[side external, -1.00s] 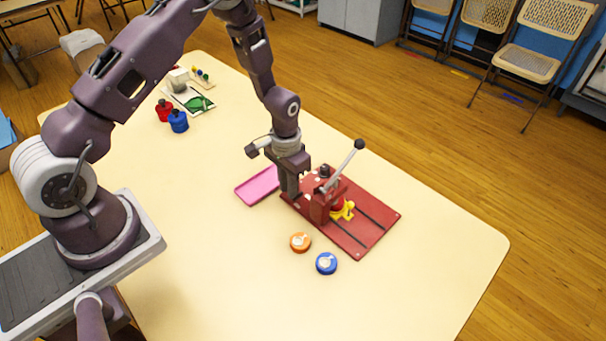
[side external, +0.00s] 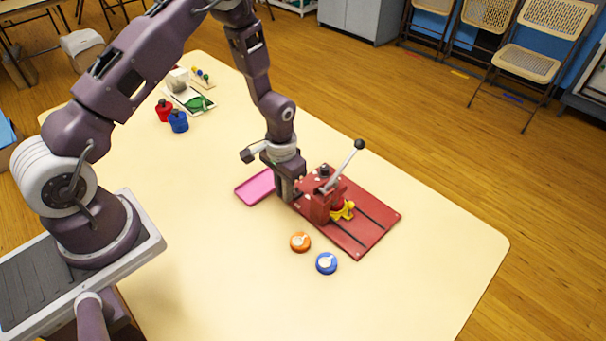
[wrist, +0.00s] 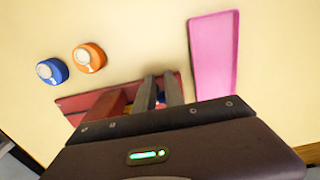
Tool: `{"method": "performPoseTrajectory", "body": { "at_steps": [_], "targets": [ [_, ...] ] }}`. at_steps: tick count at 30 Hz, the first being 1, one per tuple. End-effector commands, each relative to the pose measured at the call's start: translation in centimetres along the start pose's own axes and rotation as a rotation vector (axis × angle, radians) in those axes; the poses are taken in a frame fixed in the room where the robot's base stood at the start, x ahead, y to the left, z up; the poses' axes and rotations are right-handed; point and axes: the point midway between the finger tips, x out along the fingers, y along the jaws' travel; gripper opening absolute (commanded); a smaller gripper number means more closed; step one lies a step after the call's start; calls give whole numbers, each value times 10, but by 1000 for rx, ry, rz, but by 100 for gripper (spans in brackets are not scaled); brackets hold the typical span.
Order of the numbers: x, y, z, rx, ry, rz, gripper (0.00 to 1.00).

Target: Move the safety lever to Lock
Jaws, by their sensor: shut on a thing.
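The red badge press (side external: 318,205) stands on a red base plate (side external: 372,222), with a long grey handle (side external: 345,170) that has a black knob and is tilted up to the right. My gripper (side external: 287,196) is low at the press's left side. In the wrist view my gripper's fingers (wrist: 160,88) point down beside the red body, shut on a small part there that looks to be the safety lever. Only a bluish bit (wrist: 160,97) shows between the fingers. The fingers hide the rest, and I cannot read its Lock position.
A pink tray (side external: 256,188) lies just left of the press. An orange round piece (side external: 300,242) and a blue round piece (side external: 326,263) lie in front. A yellow part (side external: 343,211) sits on the press. Red and blue containers (side external: 178,122) stand farther back.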

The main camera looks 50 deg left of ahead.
Motion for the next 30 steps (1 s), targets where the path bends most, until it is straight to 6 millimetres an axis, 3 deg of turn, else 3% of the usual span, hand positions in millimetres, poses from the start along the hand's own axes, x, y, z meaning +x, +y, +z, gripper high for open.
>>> {"method": "performPoseTrajectory", "body": {
  "at_steps": [3, 6, 14, 30],
  "targets": [
    [0, 0, 0, 0, 1, 0, 2],
    [0, 0, -1, 0, 2, 0, 16],
    [-1, 0, -1, 0, 2, 0, 16],
    [-68, 0, -1, 0, 4, 0, 16]
  ]
}}
